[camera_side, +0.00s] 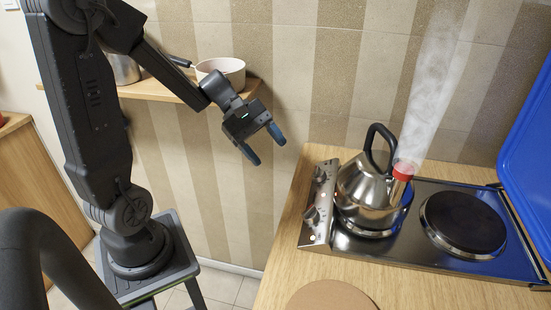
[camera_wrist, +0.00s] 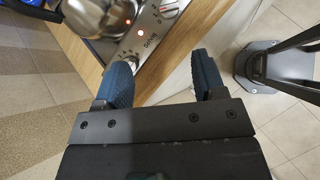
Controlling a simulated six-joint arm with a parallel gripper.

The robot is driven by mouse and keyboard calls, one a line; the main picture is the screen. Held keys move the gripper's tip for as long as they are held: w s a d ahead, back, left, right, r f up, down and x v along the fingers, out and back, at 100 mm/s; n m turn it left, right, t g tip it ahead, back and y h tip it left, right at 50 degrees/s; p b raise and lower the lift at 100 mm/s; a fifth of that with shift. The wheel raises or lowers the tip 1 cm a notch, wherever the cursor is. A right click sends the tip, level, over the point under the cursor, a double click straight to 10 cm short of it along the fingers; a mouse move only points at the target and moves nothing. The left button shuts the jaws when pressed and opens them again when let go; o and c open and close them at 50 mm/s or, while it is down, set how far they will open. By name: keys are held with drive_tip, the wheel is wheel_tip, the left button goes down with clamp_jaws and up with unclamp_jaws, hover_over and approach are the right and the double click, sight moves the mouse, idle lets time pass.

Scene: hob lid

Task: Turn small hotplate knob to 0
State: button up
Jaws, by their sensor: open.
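The hob's steel control panel (camera_side: 322,228) runs along its left side and carries two knobs, a far knob (camera_side: 320,174) and a near knob (camera_side: 312,215). I cannot tell from the pictures which one serves the small hotplate, nor read their settings. In the wrist view a knob (camera_wrist: 169,7) shows at the top edge, with lit lights on the panel near it. My gripper (camera_side: 265,147) is open and empty, in the air left of the panel and apart from it. Its two blue fingers also show in the wrist view (camera_wrist: 160,72).
A steel kettle (camera_side: 362,193) stands on the left hotplate, just right of the knobs, with steam above its red-tipped spout. The right hotplate (camera_side: 463,221) is bare. A blue lid (camera_side: 530,150) stands raised at right. A round board (camera_side: 330,296) lies in front.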

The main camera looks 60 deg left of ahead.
drive_tip(key=s+d+m+g+y, duration=0.1)
drive_tip(key=d+m+g+y, duration=0.2)
drive_tip(key=m, duration=0.4)
drive_tip(key=m+t+y, duration=0.3)
drive_tip(key=m+y, duration=0.4)
drive_tip(key=m, duration=1.9)
approach(306, 210)
drive_tip(key=x, duration=0.9)
drive_tip(key=shift+w+a+f, duration=0.1)
drive_tip(key=shift+w+f, duration=0.05)
drive_tip(key=shift+f, duration=0.05)
drive_tip(key=shift+c, duration=0.5)
drive_tip(key=c, duration=0.8)
